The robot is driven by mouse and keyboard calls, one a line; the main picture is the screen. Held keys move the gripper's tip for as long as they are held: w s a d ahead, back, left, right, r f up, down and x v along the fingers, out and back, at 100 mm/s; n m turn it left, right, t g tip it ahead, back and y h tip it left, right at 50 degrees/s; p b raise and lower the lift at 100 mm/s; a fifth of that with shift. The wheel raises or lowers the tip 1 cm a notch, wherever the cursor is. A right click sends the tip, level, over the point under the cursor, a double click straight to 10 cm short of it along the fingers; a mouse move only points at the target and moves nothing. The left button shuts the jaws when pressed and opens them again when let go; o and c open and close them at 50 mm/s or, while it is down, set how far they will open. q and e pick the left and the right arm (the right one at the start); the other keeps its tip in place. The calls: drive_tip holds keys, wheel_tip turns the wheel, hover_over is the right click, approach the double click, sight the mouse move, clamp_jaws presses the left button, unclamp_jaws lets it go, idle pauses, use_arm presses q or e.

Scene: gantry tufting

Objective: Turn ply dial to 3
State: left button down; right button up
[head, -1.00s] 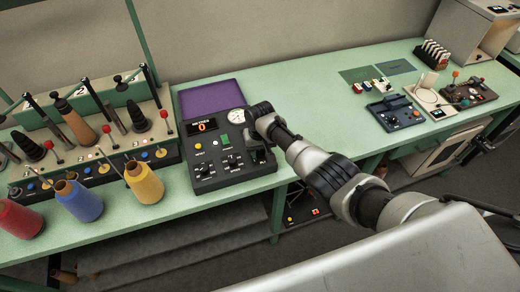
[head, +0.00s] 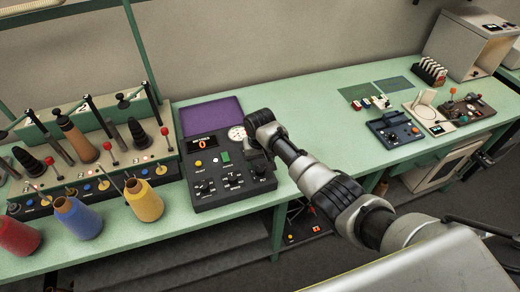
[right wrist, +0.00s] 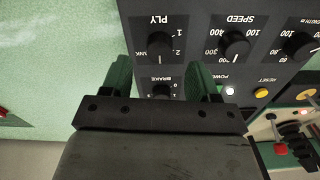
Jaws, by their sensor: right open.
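The ply dial (right wrist: 160,43) is a round black knob on a dark control panel (head: 236,197). In the right wrist view its label is upside down, with small numbers beside it; I cannot tell its exact setting. In the head view the ply dial (head: 260,170) is at the panel's right side. My right gripper (right wrist: 162,78) is open and empty, its two green fingers apart on either side of the brake knob (right wrist: 161,91), with the ply dial just beyond the tips. In the head view my right gripper (head: 258,143) is over the panel's back right. My left gripper is out of view.
A speed knob (right wrist: 235,44) and a yellow reset button (right wrist: 261,92) are close beside the right finger. Yarn cones, including a yellow one (head: 144,201), stand left of the panel.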

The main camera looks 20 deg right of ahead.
sight(260, 169)
wheel_tip(260, 169, up, 7)
drive_tip(key=shift+f+b, duration=0.15)
drive_tip(key=shift+b, duration=0.3)
drive_tip(key=shift+f, duration=0.1)
